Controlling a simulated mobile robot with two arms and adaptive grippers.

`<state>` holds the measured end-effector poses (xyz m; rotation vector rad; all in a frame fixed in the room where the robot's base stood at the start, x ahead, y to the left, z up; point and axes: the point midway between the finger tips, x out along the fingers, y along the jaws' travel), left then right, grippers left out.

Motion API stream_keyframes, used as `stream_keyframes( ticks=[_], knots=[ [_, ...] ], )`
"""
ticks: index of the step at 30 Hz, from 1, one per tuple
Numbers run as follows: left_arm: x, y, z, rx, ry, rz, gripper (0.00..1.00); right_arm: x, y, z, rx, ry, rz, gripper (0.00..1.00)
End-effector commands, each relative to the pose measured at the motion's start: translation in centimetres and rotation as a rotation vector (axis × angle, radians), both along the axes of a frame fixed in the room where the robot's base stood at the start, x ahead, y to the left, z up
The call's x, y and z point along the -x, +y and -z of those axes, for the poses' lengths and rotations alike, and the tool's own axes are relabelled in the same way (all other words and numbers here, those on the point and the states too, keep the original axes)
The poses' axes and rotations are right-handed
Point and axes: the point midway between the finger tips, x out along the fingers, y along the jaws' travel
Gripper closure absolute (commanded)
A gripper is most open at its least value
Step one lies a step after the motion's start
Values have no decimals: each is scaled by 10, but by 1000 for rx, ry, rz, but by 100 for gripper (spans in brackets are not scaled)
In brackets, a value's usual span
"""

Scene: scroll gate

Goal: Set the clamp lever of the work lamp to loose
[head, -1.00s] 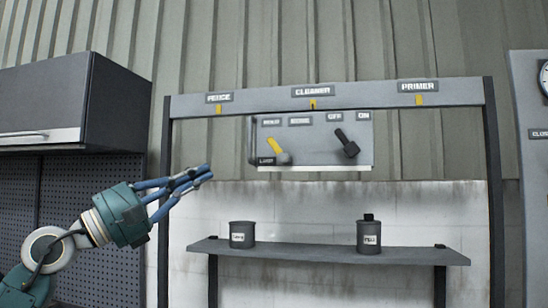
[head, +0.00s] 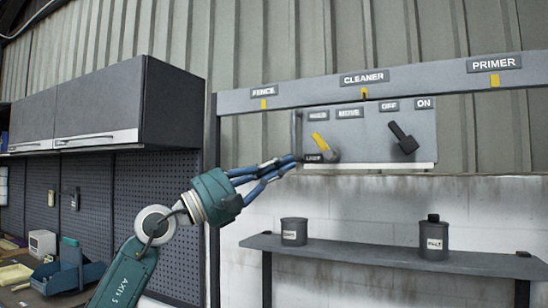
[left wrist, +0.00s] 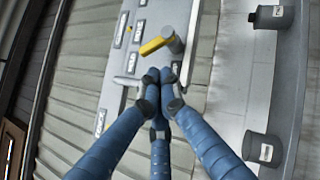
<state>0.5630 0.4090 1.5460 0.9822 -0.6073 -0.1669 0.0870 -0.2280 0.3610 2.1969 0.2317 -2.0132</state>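A yellow-handled lever (head: 320,141) sits on the grey panel (head: 365,143), its handle tilted up and left from a grey pivot. Above it are a label too blurred to read and a MOVE label (head: 349,113). A LAMP label (head: 313,157) sits at its lower left. No label reading loose can be made out. The lever also shows in the left wrist view (left wrist: 153,46). My left gripper (head: 292,161) has its fingertips together, empty, just left of the LAMP label. In the left wrist view the fingertips (left wrist: 162,78) appear just beside the yellow handle; contact cannot be told. My right gripper is out of view.
A black lever (head: 402,138) under OFF and ON labels is on the same panel, right of the yellow one. Below is a shelf (head: 370,256) with two cans. A wall cabinet (head: 105,112) hangs at the left. The space in front of the panel is open.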

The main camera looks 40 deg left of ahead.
Motion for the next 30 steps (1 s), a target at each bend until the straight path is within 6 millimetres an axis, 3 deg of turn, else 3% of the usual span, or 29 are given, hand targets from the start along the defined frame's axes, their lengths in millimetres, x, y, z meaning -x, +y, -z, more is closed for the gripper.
stream_keyframes(
  ticks=[1,4,11,18,30],
  knots=[
    [-8,-5,-13,0,-1,3,100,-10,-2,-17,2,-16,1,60],
    [-23,-12,-19,2,-2,3,100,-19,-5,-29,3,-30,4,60],
    [-44,-22,-24,0,1,1,100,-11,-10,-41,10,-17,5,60],
    [-48,-23,-23,0,0,0,100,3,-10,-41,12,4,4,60],
    [-46,-23,-28,-32,6,-1,100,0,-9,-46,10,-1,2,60]
  ],
)
